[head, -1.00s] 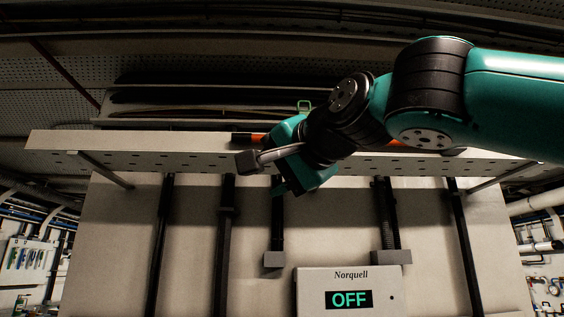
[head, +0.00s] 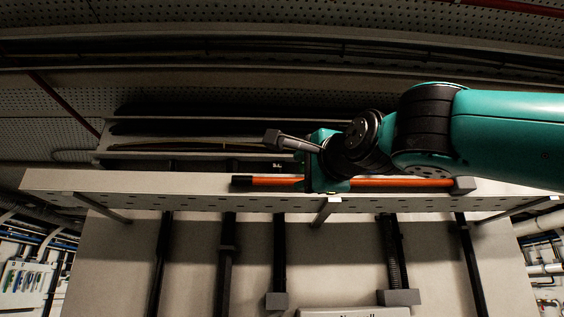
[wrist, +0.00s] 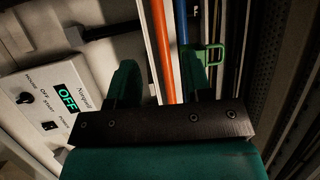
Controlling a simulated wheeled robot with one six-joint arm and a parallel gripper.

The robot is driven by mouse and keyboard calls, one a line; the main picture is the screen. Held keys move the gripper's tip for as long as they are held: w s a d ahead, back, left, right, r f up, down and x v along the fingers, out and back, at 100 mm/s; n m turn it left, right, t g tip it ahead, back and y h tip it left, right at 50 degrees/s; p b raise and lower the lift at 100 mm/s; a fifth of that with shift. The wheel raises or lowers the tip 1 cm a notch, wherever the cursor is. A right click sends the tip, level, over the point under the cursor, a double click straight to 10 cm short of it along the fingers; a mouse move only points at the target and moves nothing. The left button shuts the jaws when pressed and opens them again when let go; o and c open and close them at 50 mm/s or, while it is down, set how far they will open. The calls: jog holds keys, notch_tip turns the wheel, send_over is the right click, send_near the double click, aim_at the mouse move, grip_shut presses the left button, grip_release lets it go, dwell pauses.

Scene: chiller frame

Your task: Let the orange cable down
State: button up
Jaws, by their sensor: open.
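The orange cable (head: 385,182) lies straight along the perforated tray (head: 110,185), with a black end at left and a grey block at right. In the wrist view the orange cable (wrist: 162,50) runs between the two green fingers of my gripper (wrist: 160,80), which are apart. In the head view my gripper (head: 325,170) is at the cable's middle and hides a short part of it. Whether a finger touches the cable cannot be told.
A blue cable (wrist: 181,25) runs beside the orange one, by the right finger. A green bracket (wrist: 212,56) is close to that finger. Dark bars hang below the tray. A control box (wrist: 50,105) reads OFF. The tray's left part is clear.

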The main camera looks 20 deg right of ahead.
aim_at(280, 182)
jog(key=p+x, duration=0.5)
jog(key=x, duration=0.4)
jog(key=shift+w+r, duration=0.1)
jog(key=shift+r, duration=0.05)
jog(key=shift+w, duration=0.6)
grip_shut()
jog(key=shift+a, duration=0.1)
